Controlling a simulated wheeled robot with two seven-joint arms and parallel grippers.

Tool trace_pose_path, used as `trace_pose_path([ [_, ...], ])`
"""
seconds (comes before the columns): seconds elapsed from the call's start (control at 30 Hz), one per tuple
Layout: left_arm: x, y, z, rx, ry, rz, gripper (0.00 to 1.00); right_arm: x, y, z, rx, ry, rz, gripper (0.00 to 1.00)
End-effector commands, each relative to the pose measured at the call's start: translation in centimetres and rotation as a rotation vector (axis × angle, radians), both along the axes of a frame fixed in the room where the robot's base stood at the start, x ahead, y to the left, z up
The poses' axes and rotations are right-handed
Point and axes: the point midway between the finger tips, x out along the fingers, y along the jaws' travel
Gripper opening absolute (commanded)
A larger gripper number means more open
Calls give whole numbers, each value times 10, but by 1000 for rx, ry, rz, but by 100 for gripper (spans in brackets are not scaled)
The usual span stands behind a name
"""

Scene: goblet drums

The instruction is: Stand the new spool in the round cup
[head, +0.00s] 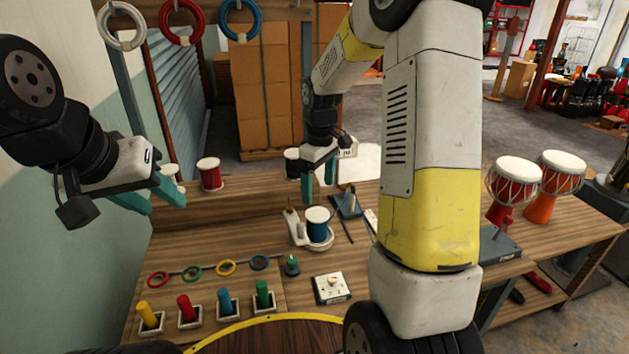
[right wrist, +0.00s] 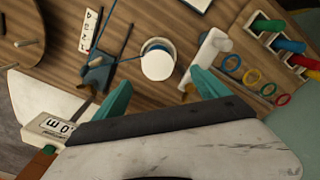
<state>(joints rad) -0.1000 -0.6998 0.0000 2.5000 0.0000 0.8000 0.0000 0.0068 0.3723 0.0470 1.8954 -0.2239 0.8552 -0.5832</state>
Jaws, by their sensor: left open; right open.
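A blue spool (head: 317,229) with a white top stands on the bench at a white holder with a round base (head: 326,244). How far the spool sits inside the round part is hidden. In the right wrist view the spool (right wrist: 157,61) lies ahead of the fingers, in line with the gap between them. My right gripper (head: 319,185) is open and empty above and behind the spool, apart from it. My left gripper (head: 150,200) is open and empty at the left. A red spool (head: 210,174) stands on the back shelf; which spool is the new one I cannot tell.
Coloured pegs (head: 226,302) and rings (head: 226,267) are at the front left. A dark blue stand (head: 348,203) is right of the spool, and a white dial box (head: 331,287) is in front. Drums (head: 516,180) stand at the right. Bare bench lies left of the spool.

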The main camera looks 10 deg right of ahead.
Motion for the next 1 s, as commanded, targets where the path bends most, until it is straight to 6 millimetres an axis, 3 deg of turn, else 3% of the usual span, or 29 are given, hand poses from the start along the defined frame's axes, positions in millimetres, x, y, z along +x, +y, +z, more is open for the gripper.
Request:
trace_pose_path([
  [0.03,0,0,0,0,0,0,42,-9,0,21,8,-32,-33,84],
  [0.2,0,0,0,0,0,0,42,-59,4,87,64,-147,-202,84],
  [0.4,0,0,0,0,0,0,42,-131,9,139,169,-272,-406,84],
  [0.6,0,0,0,0,0,0,42,-194,16,161,294,-367,-578,84],
  [0.7,0,0,0,0,0,0,42,-215,19,163,342,-393,-635,84],
  [0.83,0,0,0,0,0,0,42,-228,21,163,377,-409,-673,84],
  [1.0,0,0,0,0,0,0,42,-231,21,163,385,-411,-684,84],
])
